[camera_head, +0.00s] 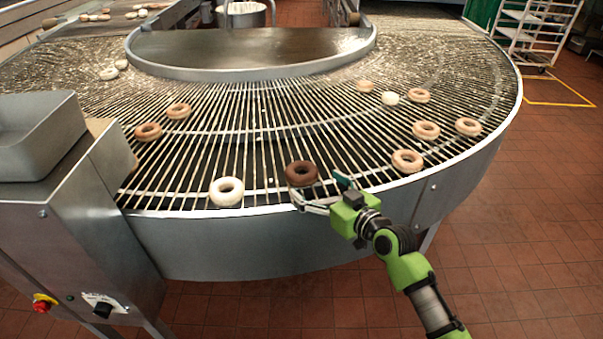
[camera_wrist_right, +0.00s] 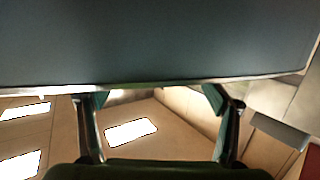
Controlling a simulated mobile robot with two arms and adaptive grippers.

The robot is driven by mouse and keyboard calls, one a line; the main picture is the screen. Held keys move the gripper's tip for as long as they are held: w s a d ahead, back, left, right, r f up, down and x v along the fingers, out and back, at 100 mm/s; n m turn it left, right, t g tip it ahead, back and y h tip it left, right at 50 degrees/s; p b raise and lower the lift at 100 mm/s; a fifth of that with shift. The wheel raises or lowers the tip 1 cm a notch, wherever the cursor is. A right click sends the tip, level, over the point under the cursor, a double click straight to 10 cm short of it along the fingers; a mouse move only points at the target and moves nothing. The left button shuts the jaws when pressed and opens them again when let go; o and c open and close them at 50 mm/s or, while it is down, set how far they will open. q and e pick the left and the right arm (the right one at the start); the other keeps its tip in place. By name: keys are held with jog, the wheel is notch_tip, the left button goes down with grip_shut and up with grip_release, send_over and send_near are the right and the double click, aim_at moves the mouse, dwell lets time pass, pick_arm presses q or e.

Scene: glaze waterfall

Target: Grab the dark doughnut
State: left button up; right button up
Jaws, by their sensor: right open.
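The dark doughnut (camera_head: 301,173) is a chocolate-brown ring lying on the wire conveyor near its front rim in the head view. My right gripper (camera_head: 322,192) is at the front rim, just below and to the right of the dark doughnut. Its fingers are spread, with nothing seen between them. In the right wrist view the open fingers (camera_wrist_right: 158,98) show at both sides, and a dark flat surface fills the top; the doughnut is not seen there. My left gripper is not in view.
A white doughnut (camera_head: 227,191) lies left of the dark one. Several light-brown doughnuts, such as one at the right (camera_head: 407,161), are spread over the curved conveyor (camera_head: 270,140). Its raised metal rim (camera_head: 250,211) runs along the front. A steel machine (camera_head: 75,215) stands at left.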

aim_at(310, 179)
jog(key=shift+w+a, duration=0.3)
jog(key=shift+w, duration=0.1)
jog(key=shift+x, duration=2.3)
jog(key=c, duration=1.2)
